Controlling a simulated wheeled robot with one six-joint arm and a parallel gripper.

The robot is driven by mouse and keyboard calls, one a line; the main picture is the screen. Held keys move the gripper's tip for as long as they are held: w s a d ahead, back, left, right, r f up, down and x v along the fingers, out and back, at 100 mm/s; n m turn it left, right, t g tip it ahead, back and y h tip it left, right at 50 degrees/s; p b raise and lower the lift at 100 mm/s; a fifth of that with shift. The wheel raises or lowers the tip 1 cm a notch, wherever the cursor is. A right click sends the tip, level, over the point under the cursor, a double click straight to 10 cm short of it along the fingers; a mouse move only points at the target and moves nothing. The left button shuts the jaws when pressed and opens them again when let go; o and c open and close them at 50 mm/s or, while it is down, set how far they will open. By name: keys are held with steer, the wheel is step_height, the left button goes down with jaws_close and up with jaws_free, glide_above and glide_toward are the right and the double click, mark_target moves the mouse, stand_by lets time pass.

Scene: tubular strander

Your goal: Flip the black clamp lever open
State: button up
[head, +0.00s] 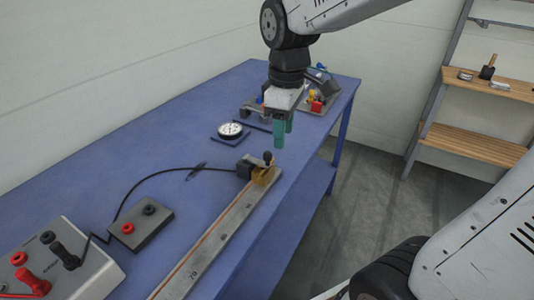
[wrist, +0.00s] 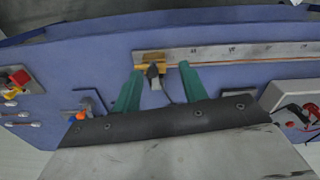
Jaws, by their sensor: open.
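The black clamp lever (head: 267,157) has a round knob and stands on a brass clamp block (head: 264,176) at the far end of a long metal rail (head: 212,244). My gripper (head: 281,133) is open and empty, its green fingers pointing down above and a little beyond the clamp. In the wrist view, the lever (wrist: 153,72) and brass block (wrist: 150,59) show between the two spread fingers of my gripper (wrist: 161,70). The fingers appear apart from the lever. A dark block sits against the clamp's left side in the head view.
A dial gauge (head: 230,130) lies left of the clamp on the blue table (head: 150,160). A black cable (head: 150,178) runs from the clamp to a grey terminal box (head: 142,224). Small fixtures (head: 317,100) stand at the far end. A wooden shelf (head: 470,143) is at right.

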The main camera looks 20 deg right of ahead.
mark_target(269, 153)
steer(key=w+n, duration=0.1)
steer(key=w+f, duration=0.1)
steer(key=w, duration=0.1)
steer(key=w+a+f+n, duration=0.1)
steer(key=w, duration=0.1)
steer(key=shift+f+n, duration=0.25)
steer(key=shift+n, duration=0.05)
steer(key=shift+w+f, duration=0.15)
steer(key=shift+f, duration=0.15)
step_height(269, 153, down, 7)
steer(key=shift+f, duration=0.15)
jaws_close()
